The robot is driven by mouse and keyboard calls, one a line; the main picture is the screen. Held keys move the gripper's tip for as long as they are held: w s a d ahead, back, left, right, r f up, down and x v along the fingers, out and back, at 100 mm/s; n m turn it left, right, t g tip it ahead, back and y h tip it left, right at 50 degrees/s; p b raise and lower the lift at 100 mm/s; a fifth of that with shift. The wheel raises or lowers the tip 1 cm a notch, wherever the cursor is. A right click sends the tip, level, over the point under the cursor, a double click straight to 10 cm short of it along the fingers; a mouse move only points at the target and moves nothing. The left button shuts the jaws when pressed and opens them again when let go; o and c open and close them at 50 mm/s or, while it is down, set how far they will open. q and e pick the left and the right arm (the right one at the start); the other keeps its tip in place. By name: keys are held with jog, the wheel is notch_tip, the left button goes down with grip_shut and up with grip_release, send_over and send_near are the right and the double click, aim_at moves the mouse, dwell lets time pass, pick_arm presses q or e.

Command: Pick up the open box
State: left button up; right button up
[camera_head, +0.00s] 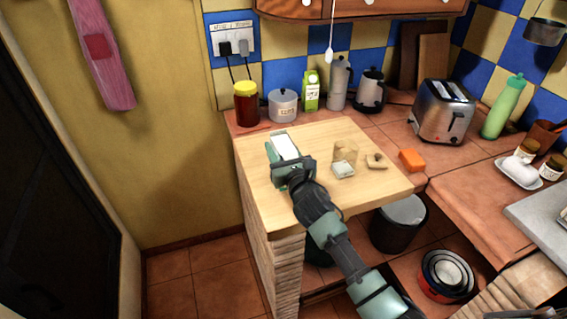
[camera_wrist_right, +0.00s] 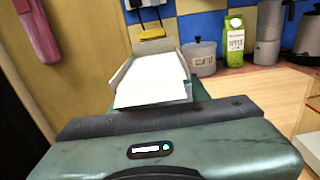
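The open box (camera_head: 286,147) is white, with flaps spread, at the back left of the pale wooden board. In the right wrist view the box (camera_wrist_right: 152,80) sits straight ahead of the gripper body. My right gripper (camera_head: 284,150) has its teal fingers on either side of the box and appears closed on it. Much of the fingers is hidden in the wrist view, and a bit of teal finger shows at the box's right. Whether the box touches the board is hard to tell. My left gripper is not in view.
A red jar with yellow lid (camera_head: 246,104), a canister (camera_head: 283,105), a green carton (camera_head: 311,91) and a moka pot (camera_head: 340,83) stand behind the board. A glass (camera_head: 345,151) and small items lie right of the box. The wooden board (camera_head: 350,192) is clear in front.

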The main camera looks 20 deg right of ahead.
grip_shut()
jog(key=shift+r, duration=0.1)
jog(key=shift+r, duration=0.6)
notch_tip(320, 180, up, 19)
jog(key=p, duration=0.2)
jog(key=shift+f, duration=0.15)
